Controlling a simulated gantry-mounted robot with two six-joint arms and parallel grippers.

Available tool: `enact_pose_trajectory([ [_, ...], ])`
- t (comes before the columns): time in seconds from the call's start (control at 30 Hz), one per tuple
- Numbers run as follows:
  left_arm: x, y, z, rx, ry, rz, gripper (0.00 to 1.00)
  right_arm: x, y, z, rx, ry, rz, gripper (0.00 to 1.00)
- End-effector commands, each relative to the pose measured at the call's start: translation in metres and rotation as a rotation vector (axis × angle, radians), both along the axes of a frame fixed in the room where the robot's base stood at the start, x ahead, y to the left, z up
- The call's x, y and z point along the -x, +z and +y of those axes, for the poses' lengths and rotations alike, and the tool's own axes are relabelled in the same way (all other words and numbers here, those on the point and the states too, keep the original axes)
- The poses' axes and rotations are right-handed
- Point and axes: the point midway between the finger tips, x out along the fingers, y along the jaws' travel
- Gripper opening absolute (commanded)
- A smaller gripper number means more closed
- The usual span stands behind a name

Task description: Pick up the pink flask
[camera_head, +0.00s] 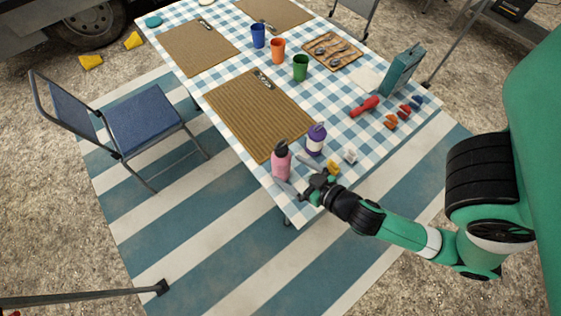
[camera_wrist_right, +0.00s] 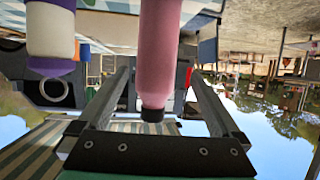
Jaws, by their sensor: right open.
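The pink flask (camera_head: 281,163) with a dark cap stands upright at the near corner of the checked table. My right gripper (camera_head: 294,174) reaches in from the right, with its fingers pointing at the flask. In the right wrist view, which looks upside down, the pink flask (camera_wrist_right: 160,50) appears between the two spread fingers (camera_wrist_right: 158,88), with a gap visible on each side. The gripper is open; I see no grip on the flask. My left gripper is not in view.
A purple-and-white flask (camera_head: 316,140) stands close behind the pink one; it also shows in the wrist view (camera_wrist_right: 50,35). Small yellow (camera_head: 333,167) and white (camera_head: 350,156) items lie nearby. A woven placemat (camera_head: 260,115) lies behind. A blue chair (camera_head: 143,120) stands left.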

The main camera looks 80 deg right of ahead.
Motion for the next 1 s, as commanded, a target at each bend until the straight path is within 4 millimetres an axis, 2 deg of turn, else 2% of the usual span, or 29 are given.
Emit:
enact_pose_trajectory([
  [0.17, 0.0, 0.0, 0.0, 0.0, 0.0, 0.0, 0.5, -0.022, -0.009, -0.013, 0.0, -0.004, -0.005, 1.0],
  [0.37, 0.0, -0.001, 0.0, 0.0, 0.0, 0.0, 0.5, -0.027, -0.013, -0.016, 0.001, 0.0, -0.003, 1.0],
  [0.7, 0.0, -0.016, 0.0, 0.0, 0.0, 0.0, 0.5, -0.062, -0.035, -0.041, 0.002, 0.0, -0.004, 1.0],
  [0.93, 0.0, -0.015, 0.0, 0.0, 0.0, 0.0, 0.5, -0.064, -0.035, -0.042, 0.001, 0.001, -0.002, 1.0],
  [1.0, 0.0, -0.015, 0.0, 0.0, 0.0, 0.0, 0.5, -0.063, -0.035, -0.042, 0.001, 0.001, -0.002, 0.89],
])
